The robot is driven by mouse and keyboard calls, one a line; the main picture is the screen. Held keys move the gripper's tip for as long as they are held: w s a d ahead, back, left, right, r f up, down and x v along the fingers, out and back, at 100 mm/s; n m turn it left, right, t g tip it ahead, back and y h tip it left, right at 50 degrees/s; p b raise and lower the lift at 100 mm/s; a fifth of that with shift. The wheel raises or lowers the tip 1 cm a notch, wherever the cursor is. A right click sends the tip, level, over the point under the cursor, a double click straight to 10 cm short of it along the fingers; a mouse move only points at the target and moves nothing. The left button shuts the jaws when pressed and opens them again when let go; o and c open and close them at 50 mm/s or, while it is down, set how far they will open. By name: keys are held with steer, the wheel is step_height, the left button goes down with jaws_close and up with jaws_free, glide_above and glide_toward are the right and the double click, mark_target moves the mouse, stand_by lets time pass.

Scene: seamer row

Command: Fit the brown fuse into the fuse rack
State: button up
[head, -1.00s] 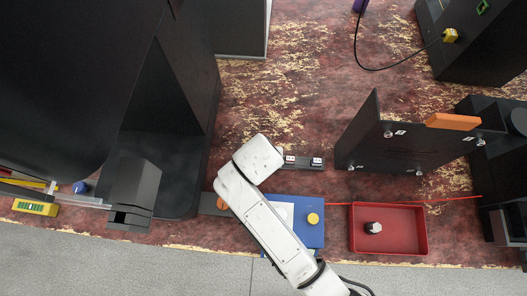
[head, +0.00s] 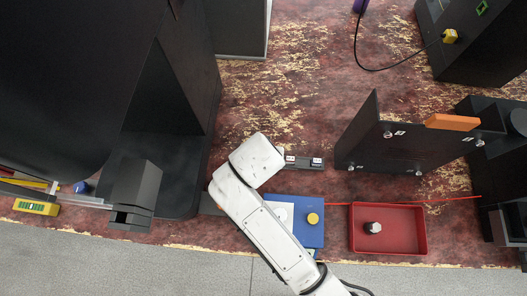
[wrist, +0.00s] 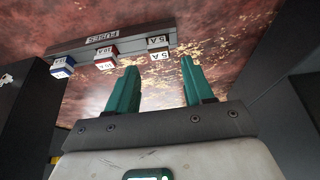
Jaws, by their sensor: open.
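The fuse rack (wrist: 132,38) is a dark grey strip with a FUSES label at the top left of the wrist view. It also shows in the head view (head: 303,166), partly behind my arm. The brown fuse (wrist: 160,55), marked 5 A, is at the rack's right end, in line with the red fuse (wrist: 105,63) and the blue fuse (wrist: 63,71). I cannot tell how deep it sits. My gripper (wrist: 158,66) has teal fingers, apart and empty, with their tips pointing toward the brown fuse's end of the rack. The arm hides the gripper in the head view.
A red tray (head: 424,232) holding a hex-shaped piece (head: 373,228) is farther right. A dark upright panel (head: 375,150) stands right of the rack. A black machine fills the left.

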steer(key=v, duration=0.8)
steer(key=s+d+f+g, duration=0.1)
steer(key=s+d+f, duration=0.2)
steer(key=d, duration=0.6)
steer(key=s+d+f+g, duration=0.1)
steer(key=s+d+f, duration=0.15)
steer(key=d, duration=0.75)
steer(key=shift+g, duration=0.8)
steer(key=s+d, duration=0.3)
steer(key=s+d+f, duration=0.1)
steer(key=s+d, duration=0.6)
steer(key=shift+s+f, duration=0.1)
steer(key=shift+f, duration=0.3)
steer(key=shift+d, duration=0.1)
